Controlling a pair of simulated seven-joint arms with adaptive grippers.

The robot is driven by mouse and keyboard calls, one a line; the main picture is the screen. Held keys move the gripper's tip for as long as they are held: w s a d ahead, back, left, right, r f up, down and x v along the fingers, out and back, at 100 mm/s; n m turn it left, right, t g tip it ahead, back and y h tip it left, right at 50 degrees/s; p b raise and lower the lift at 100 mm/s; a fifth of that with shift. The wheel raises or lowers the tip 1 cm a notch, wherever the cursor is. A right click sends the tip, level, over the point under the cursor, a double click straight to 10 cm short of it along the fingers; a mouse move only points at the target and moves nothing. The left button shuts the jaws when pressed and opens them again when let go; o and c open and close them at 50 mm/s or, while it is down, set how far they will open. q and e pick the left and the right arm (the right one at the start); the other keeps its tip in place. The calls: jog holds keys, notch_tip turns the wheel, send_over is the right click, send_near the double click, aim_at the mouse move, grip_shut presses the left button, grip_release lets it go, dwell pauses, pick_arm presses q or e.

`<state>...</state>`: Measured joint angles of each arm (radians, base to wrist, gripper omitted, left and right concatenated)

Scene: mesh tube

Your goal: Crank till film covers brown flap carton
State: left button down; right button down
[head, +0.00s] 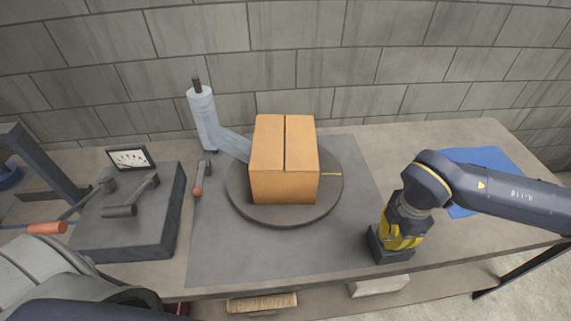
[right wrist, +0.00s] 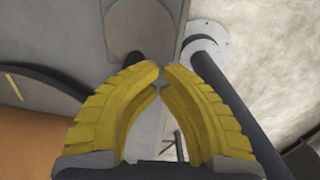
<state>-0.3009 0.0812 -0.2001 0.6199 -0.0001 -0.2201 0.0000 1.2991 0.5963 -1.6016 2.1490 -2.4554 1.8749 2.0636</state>
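The brown flap carton (head: 284,160) stands upright on the round dark turntable (head: 240,205) in the head view, its top flaps closed along a dark seam. A pale blue film roll (head: 202,112) stands on a post behind left. A pale film strip (head: 232,145) runs from it to the carton's left side. The visible front and top look bare. My right gripper (right wrist: 161,68) has its yellow fingertips almost meeting. A dark knob (right wrist: 138,57) shows beside the left fingertip; whether they touch is unclear. In the head view the gripper (head: 385,252) hides the crank area. My left gripper is out of view.
A grey machine block (head: 130,225) with levers and a dial meter (head: 130,158) stands left. A small orange-tipped lever (head: 199,180) is left of the turntable. A blue sheet (head: 480,160) lies right, partly behind my right arm. The table's front edge is close to my right gripper.

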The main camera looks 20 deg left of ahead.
jog(key=shift+a, duration=0.6)
jog(key=shift+w+d+r, duration=0.15)
jog(key=shift+w, duration=1.8)
jog(key=shift+w+a, duration=0.2)
jog(key=shift+w, duration=0.3)
jog(key=shift+w+a, duration=0.2)
jog(key=shift+w, duration=0.25)
jog(key=shift+w+d, duration=0.45)
jog(key=shift+d, duration=0.2)
jog(key=shift+w+d+f, duration=0.1)
jog(key=shift+w+d, duration=0.2)
jog(key=shift+d, duration=0.5)
jog(key=shift+w+d+f, duration=0.1)
jog(key=shift+w+d, duration=0.15)
jog(key=shift+d, duration=0.5)
jog(key=shift+s+d+f, duration=0.2)
jog(key=shift+s+d, duration=1.65)
jog(key=shift+s, duration=0.25)
jog(key=shift+s+a+r, duration=0.1)
jog(key=shift+s+a, duration=0.45)
jog(key=shift+a, duration=0.1)
jog(key=shift+s+a+r, duration=0.15)
jog(key=shift+s+a, duration=0.15)
jog(key=shift+a, duration=0.4)
jog(key=shift+s+a+r, duration=0.15)
jog(key=shift+s+a, duration=0.15)
jog(key=shift+a, duration=0.35)
jog(key=shift+s+a, duration=0.1)
jog(key=shift+a, duration=0.25)
